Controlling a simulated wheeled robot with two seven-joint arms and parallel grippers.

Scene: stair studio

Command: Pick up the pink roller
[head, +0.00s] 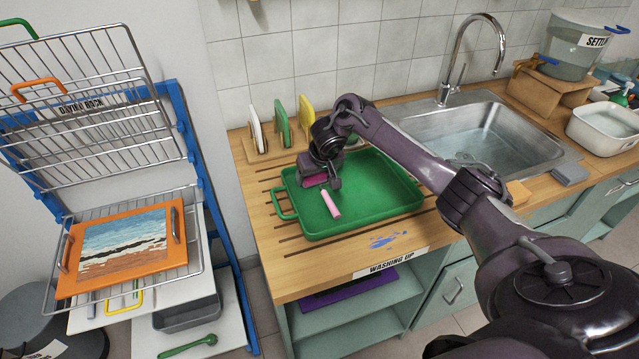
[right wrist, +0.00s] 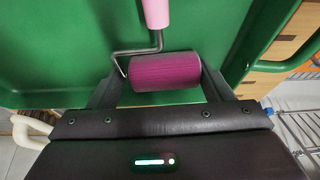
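The pink roller lies in the green tray (head: 385,200) on the counter. Its light pink handle (head: 331,205) points toward the front, and its darker magenta drum (head: 314,180) is partly hidden under my right gripper (head: 324,180). In the right wrist view, the magenta drum (right wrist: 165,72) sits lengthwise between the spread fingers of my right gripper (right wrist: 163,80). One finger is close to each end of the drum; firm contact cannot be made out. The bent metal wire runs beside the left finger up to the handle (right wrist: 156,14). My left gripper is not in view.
A wooden holder with white, green and yellow boards (head: 282,123) stands behind the tray. The steel sink (head: 480,135) is at the right. A blue drying rack (head: 190,150) with an orange-framed picture (head: 125,245) stands at the left.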

